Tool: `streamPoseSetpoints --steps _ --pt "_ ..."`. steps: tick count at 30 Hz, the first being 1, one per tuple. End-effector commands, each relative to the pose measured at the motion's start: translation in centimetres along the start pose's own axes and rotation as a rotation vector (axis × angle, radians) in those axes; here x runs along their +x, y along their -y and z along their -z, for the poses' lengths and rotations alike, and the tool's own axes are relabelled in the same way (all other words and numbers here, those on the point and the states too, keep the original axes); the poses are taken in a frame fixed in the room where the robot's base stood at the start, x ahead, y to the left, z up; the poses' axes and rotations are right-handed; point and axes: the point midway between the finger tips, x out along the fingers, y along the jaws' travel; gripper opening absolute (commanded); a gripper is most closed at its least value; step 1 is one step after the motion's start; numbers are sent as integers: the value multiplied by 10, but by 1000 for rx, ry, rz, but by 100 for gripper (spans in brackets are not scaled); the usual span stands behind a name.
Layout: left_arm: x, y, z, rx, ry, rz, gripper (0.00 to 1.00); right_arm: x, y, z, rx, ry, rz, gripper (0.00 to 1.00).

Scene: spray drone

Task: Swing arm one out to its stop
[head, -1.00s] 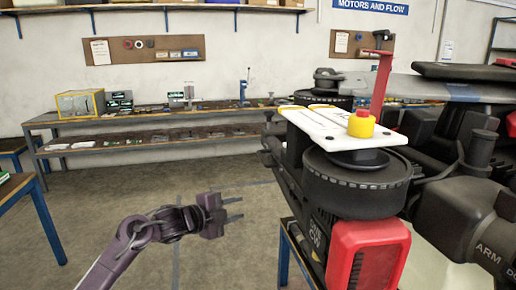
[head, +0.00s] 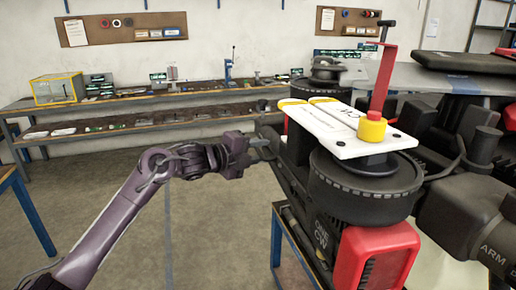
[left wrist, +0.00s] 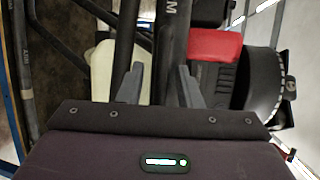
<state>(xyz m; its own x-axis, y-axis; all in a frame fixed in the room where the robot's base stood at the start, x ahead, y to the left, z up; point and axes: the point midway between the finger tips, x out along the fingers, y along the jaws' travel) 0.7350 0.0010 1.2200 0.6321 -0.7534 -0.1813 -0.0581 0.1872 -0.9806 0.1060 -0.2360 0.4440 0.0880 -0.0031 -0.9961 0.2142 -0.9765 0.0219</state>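The spray drone fills the right of the head view. Its near motor pod (head: 365,190) is marked "ONE CW", with a red block (head: 378,258) below and a white folded propeller (head: 345,125) on top. My left gripper (head: 264,143) is at the pod's left side, close to the drone's dark frame. In the left wrist view my left gripper (left wrist: 161,85) has its two fingers apart, with a dark tube (left wrist: 164,45) lettered "M" running between or beyond them. I cannot tell whether they touch it. The red block (left wrist: 215,46) shows right of the fingers. My right gripper is not in view.
The drone stands on a blue-legged stand (head: 277,237). A long workbench (head: 150,115) with parts lines the back wall.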

Motion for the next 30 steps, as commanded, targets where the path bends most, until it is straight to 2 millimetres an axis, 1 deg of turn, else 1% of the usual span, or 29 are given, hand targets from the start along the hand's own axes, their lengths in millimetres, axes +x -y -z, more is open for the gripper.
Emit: streamPoseSetpoints --steps 6,7,14,25,30 --pt "1 0 0 0 0 1 32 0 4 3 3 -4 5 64" --pt "1 0 0 0 0 1 31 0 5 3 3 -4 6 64" --pt "0 0 0 0 0 1 0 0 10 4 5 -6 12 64" --pt "-1 -1 -1 0 0 0 0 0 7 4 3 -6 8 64" --pt "-9 -3 -8 1 -3 0 0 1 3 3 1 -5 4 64"
